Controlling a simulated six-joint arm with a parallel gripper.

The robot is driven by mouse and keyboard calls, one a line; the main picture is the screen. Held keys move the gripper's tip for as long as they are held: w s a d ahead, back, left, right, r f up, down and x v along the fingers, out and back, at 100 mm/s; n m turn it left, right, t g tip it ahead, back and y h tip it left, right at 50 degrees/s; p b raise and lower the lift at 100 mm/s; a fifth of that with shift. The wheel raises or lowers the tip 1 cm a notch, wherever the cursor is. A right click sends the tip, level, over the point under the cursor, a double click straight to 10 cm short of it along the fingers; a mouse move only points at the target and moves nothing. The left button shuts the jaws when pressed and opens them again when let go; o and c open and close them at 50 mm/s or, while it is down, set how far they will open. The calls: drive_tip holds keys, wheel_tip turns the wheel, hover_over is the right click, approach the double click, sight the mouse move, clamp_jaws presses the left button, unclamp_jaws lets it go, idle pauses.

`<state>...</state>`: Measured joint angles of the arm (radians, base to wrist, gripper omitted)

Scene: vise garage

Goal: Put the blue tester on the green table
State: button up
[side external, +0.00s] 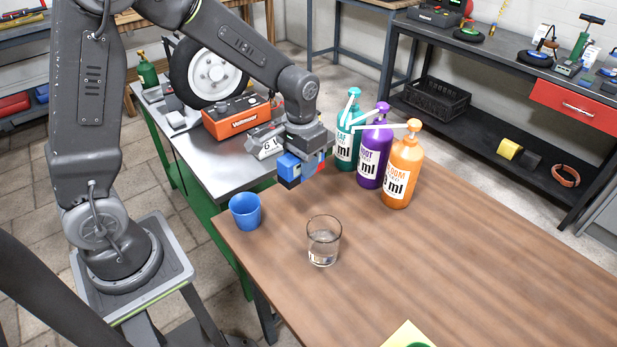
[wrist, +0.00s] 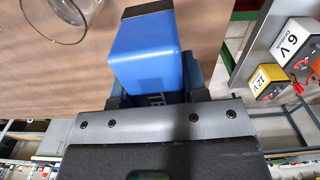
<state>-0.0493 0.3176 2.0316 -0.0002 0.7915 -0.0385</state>
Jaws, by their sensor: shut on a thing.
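My gripper (side external: 302,168) is shut on the blue tester (side external: 288,167), a small blue box with a dark end. In the side view they hang in the air around the wooden table's far left corner, beside the green table. In the wrist view the blue tester (wrist: 145,55) fills the space in front of my gripper (wrist: 157,90), and the fingertips are largely hidden.
A red-orange charger (side external: 237,117), a wheel (side external: 207,73) and a white 6 V unit (wrist: 297,42) occupy the green table's far part. A yellow 12 V unit (wrist: 270,80) is beside it. Pump bottles (side external: 374,155), a glass (side external: 323,241) and blue cup (side external: 245,211) stand on the wooden table (side external: 440,255).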

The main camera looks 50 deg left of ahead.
drive_tip(key=shift+m, duration=0.5)
drive_tip(key=a+f, duration=0.1)
drive_tip(key=f, duration=0.1)
drive_tip(key=a+f, duration=0.1)
drive_tip(key=f, duration=0.1)
drive_tip(key=a+f, duration=0.1)
drive_tip(key=f, duration=0.2)
drive_tip(key=shift+w, duration=0.2)
wheel_tip(320, 180, up, 23)
hover_over(437, 287)
wheel_tip(437, 287, down, 25)
drive_tip(key=shift+f, duration=1.9)
